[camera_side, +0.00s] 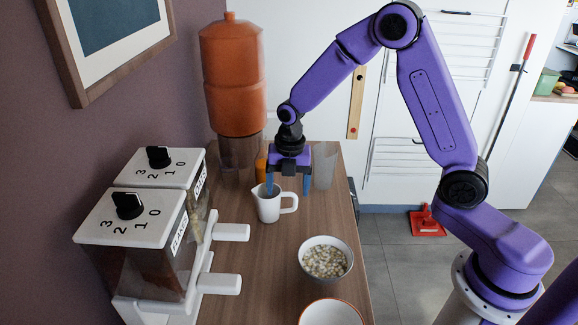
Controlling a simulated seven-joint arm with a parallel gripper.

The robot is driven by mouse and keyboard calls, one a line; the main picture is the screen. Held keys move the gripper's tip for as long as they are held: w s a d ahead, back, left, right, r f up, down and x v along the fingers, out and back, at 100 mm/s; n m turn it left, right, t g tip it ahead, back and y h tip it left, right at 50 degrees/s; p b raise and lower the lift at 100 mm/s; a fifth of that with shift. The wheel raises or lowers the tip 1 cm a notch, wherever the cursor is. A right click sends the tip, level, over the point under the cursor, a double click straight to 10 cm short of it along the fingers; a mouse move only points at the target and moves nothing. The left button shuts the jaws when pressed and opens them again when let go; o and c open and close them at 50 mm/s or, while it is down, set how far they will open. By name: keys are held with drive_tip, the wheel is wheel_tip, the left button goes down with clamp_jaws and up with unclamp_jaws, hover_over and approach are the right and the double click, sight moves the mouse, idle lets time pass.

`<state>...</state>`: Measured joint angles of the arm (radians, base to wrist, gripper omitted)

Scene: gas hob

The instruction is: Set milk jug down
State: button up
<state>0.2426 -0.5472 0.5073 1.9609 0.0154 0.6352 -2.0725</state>
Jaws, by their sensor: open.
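The white milk jug (268,208) stands upright on the wooden counter (245,285), its spout to the left and its handle to the right. My gripper (288,187) is open and points down just above and behind the jug. Its left blue finger shows at the jug's mouth, and its right blue finger is to the right, above the handle. I cannot tell from this view whether a finger touches the jug. The jug's contents are hidden.
Two dispensers with black dials (128,206) stand at the left, their white levers (219,283) reaching over the counter. An orange-brown container (233,80) stands behind. A clear glass (325,165) is right of my gripper. A bowl of pale pieces (325,262) and a white bowl (331,314) are in front.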

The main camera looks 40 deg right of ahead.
drive_tip(key=r, duration=0.7)
drive_tip(key=shift+s, duration=0.2)
drive_tip(key=s+d+r+m, duration=0.1)
drive_tip(key=s+m, duration=0.6)
drive_tip(key=s, duration=0.8)
drive_tip(key=s+d+r+m, duration=0.1)
drive_tip(key=s+m, duration=0.6)
drive_tip(key=s, duration=0.8)
drive_tip(key=shift+s+d+r, duration=0.25)
drive_tip(key=shift+s+r, duration=0.1)
drive_tip(key=shift+r, duration=0.25)
